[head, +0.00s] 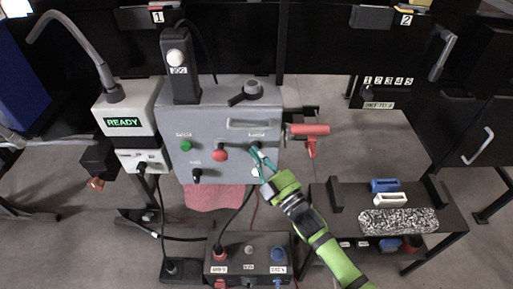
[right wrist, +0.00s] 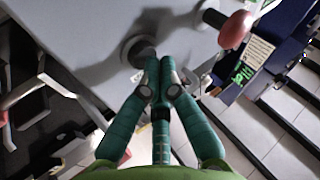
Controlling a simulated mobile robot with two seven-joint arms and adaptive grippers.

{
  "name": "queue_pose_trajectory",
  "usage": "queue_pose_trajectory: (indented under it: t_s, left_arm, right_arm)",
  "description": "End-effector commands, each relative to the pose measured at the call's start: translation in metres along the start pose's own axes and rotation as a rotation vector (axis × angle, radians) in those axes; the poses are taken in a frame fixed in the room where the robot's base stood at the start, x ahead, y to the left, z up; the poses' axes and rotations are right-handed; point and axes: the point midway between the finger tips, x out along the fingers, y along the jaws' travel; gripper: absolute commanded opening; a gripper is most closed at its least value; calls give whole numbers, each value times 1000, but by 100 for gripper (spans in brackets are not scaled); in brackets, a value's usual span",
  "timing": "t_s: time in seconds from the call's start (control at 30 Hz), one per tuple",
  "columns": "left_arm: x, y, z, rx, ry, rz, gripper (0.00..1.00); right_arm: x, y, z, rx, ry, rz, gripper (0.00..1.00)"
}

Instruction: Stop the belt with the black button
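The grey control box (head: 223,115) stands upright in the middle of the head view. Its face carries a green button (head: 186,146), a red button (head: 219,152) and a dark button (head: 255,149) at the right. My right gripper (head: 259,154) is at that dark button and partly covers it. In the right wrist view my right gripper's fingertips (right wrist: 160,66) are together with nothing between them. The round dark button (right wrist: 138,49) is just beyond the tips. I cannot tell whether they touch. My left gripper is not in view.
A black knob (head: 196,175) is low on the box. A red-handled tool (head: 309,131) sticks out at its right. A side table (head: 440,196) at the right holds blue and white blocks. A READY display (head: 123,122) is at the left.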

Motion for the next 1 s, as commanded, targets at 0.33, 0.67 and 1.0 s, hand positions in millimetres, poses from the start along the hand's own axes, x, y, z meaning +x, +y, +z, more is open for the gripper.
queue_pose_trajectory:
  t_s: [0.33,0.67,1.0]
  left_arm:
    - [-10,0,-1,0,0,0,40]
    - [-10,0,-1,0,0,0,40]
    - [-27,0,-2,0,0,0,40]
  right_arm:
    - [-12,-6,-9,0,2,1,0]
    - [-14,-7,-8,0,1,1,0]
    - [-36,-18,-22,1,-1,1,0]
